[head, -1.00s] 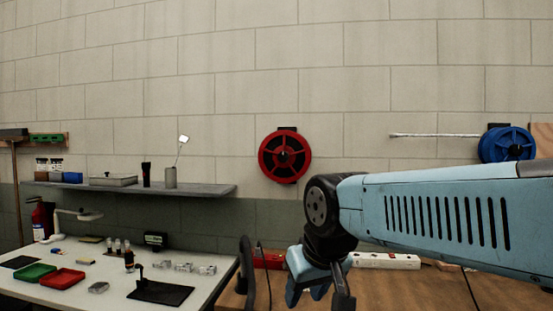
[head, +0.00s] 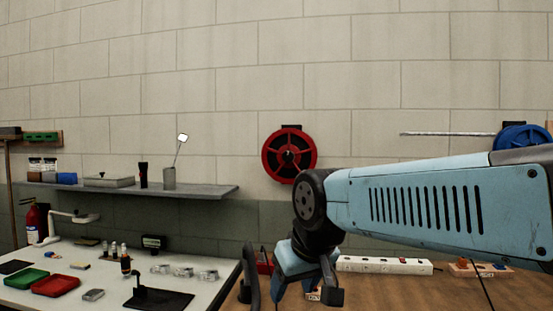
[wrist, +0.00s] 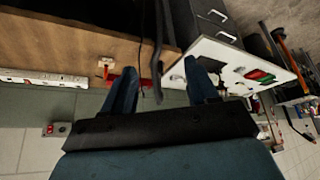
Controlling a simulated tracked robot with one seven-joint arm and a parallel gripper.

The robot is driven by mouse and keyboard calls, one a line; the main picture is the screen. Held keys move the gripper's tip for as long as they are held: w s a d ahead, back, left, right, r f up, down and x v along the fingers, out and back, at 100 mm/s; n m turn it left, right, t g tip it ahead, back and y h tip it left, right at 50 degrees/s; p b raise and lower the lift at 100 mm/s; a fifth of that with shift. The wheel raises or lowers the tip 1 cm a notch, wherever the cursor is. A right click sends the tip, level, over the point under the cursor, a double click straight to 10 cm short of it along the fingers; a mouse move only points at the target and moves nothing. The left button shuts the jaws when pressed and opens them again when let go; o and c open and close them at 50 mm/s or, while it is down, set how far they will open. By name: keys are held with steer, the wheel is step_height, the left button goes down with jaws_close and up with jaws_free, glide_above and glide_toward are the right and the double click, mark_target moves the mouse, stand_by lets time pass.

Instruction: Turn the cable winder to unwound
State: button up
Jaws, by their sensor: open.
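A red spoked reel (head: 272,157) with a black hub hangs on the block wall, above and behind my arm. A blue reel (head: 522,137) is on the wall at the right edge, with a thin pale rod or cable running left from it. I cannot tell which of them is the cable winder. My gripper (head: 306,290) hangs pointing down over the wooden bench, below the red reel and apart from it. In the wrist view its two fingers (wrist: 160,72) are spread, with nothing held between them. Neither reel can be made out in the wrist view.
A white table (head: 75,255) with red and green trays and small parts stands at the left, under a grey wall shelf (head: 110,190). A white power strip (head: 384,265) lies on the wooden bench (head: 400,295). A dark curved object (head: 250,275) stands close left of my gripper.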

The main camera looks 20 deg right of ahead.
steer(key=o, duration=0.4)
steer(key=w+d+n, duration=0.1)
steer(key=w, duration=0.1)
steer(key=w+d, duration=0.1)
steer(key=w, duration=0.2)
steer(key=w+d+r+n, duration=0.1)
steer(key=w+d, duration=0.1)
steer(key=shift+w+n+t, duration=0.3)
steer(key=shift+w, duration=0.1)
steer(key=w+d+f+n+t+h, duration=0.1)
steer(key=w+d+n, duration=0.3)
steer(key=w+d, duration=0.45)
steer(key=w+d+f+n+t+h, duration=0.15)
steer(key=w+d+n, duration=0.35)
steer(key=w, duration=0.6)
steer(key=n+t+h, duration=0.7)
steer(key=n, duration=1.3)
glide_toward(288, 157)
steer(key=shift+x, duration=4.7)
